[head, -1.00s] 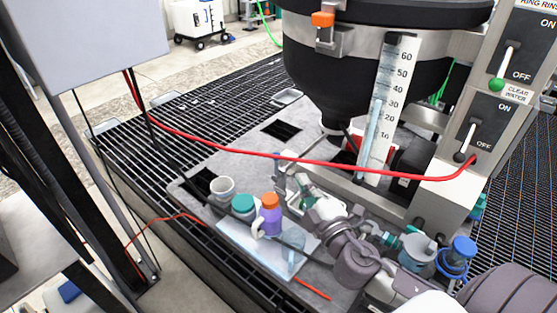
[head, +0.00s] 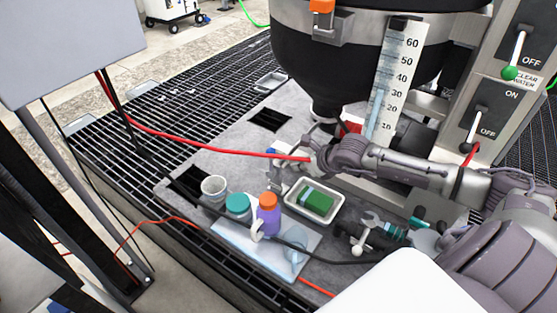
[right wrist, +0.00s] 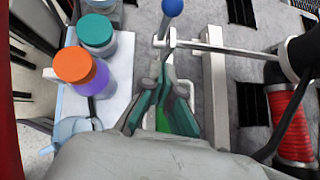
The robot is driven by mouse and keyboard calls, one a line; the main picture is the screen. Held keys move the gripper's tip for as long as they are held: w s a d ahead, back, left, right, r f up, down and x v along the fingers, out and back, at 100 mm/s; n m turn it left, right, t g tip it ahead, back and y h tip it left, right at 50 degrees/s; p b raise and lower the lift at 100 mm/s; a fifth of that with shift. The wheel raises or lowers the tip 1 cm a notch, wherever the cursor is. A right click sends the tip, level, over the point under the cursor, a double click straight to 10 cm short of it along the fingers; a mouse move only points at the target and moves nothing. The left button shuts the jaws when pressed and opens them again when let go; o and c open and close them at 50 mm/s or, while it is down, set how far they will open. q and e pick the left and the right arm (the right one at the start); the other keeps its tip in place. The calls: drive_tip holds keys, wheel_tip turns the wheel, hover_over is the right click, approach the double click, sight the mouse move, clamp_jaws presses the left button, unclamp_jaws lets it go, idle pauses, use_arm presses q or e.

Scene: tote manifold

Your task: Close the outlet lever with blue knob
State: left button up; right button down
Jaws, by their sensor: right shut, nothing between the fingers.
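The outlet lever's blue knob (right wrist: 172,7) is at the top of the right wrist view, on a pale metal lever (right wrist: 166,30) joined to a horizontal rod. In the head view, the blue knob (head: 272,150) is small, just left of my right gripper (head: 286,168). In the wrist view, my right gripper (right wrist: 166,82) is shut and empty. Its grey and teal fingers point towards the lever, with the knob beyond their tips. I cannot tell whether a fingertip touches the lever. My left gripper is not in view.
A white tray with a green sponge (head: 315,201) lies below my right forearm. An orange-capped purple bottle (head: 268,215), a teal-lidded jar (head: 238,206) and a cup (head: 214,188) stand left of it. A red hose (head: 220,149) crosses behind. The black tank (head: 340,70) stands above.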

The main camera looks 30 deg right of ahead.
sight(272, 163)
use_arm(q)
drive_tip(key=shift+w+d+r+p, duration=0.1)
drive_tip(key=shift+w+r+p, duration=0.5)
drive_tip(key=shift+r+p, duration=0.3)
use_arm(e)
drive_tip(key=w+a+f, duration=0.1)
drive_tip(key=w+f, duration=0.3)
drive_tip(key=w, duration=0.4)
drive_tip(key=shift+a, duration=0.4)
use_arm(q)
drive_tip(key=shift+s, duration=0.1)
use_arm(e)
drive_tip(key=shift+w, duration=0.1)
